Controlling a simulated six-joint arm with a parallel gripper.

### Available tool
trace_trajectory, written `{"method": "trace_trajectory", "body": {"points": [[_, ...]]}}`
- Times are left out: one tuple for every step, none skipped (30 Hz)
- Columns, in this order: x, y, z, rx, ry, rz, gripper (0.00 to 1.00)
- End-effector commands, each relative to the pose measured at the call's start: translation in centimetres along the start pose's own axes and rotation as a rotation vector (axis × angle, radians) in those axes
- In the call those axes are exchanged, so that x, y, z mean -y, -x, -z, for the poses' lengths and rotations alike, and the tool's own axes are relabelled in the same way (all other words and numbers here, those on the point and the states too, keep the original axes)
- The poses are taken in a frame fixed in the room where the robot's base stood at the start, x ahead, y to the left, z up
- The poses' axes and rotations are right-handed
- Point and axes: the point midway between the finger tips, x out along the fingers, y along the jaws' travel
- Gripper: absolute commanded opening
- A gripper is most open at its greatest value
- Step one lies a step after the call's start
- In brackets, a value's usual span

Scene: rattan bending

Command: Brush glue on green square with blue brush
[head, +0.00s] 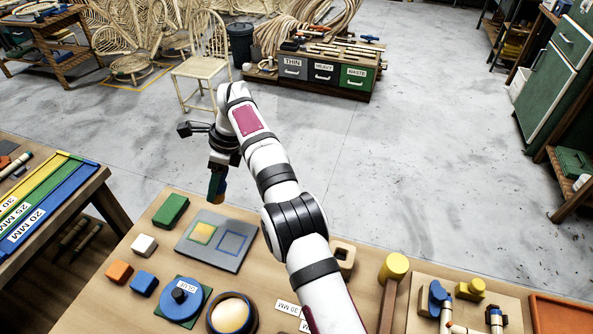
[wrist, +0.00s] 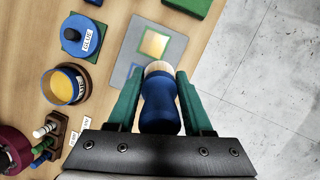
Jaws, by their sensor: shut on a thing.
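My gripper (wrist: 158,98) is shut on a blue brush (wrist: 160,108), with its cream bristles (wrist: 158,68) pointing away from the wrist. In the head view my gripper (head: 217,185) is over the far side of a grey board (head: 215,256). The green square (head: 202,233) on the board has a yellow fill inside a green border; it also shows in the wrist view (wrist: 155,43). The bristles appear close to the square's near edge in the wrist view; I cannot tell whether they touch the board. An open pot (head: 230,313) holds yellow glue.
A blue outlined square (head: 233,243) is beside the green one. A blue lid labelled GLUE (head: 180,300) lies on a green mat. A green block (head: 171,210), a white block (head: 144,245), an orange block (head: 120,272) and a blue block (head: 144,284) stand left of the board.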

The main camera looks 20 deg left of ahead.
Motion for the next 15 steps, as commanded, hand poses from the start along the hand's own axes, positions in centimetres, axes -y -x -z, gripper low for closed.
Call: {"method": "trace_trajectory", "body": {"points": [[-0.6, -1.6, -2.1, 0.004, -0.048, 0.017, 0.0], [-0.9, -2.5, -3.3, 0.007, -0.085, 0.029, 0.0], [-1.2, -3.5, -4.7, 0.011, -0.129, 0.045, 0.0], [-1.5, -4.2, -5.5, 0.014, -0.157, 0.055, 0.0], [-1.8, -4.8, -6.3, 0.015, -0.183, 0.064, 0.0], [-2.0, -5.4, -7.0, 0.018, -0.21, 0.074, 0.0], [-2.2, -5.7, -7.5, 0.019, -0.227, 0.079, 0.0], [-2.3, -6.0, -7.8, 0.02, -0.24, 0.085, 0.0], [-2.4, -6.2, -8.1, 0.022, -0.253, 0.089, 0.0], [-2.5, -6.3, -8.3, 0.022, -0.259, 0.091, 0.0], [-2.5, -6.4, -8.3, 0.023, -0.262, 0.093, 0.0], [-2.5, -6.5, -8.3, 0.023, -0.266, 0.094, 0.0], [-2.5, -6.6, -8.3, 0.022, -0.266, 0.094, 0.0], [-2.5, -6.7, -8.2, 0.022, -0.266, 0.094, 0.0], [-2.4, -6.8, -8.2, 0.021, -0.266, 0.093, 0.0]]}}
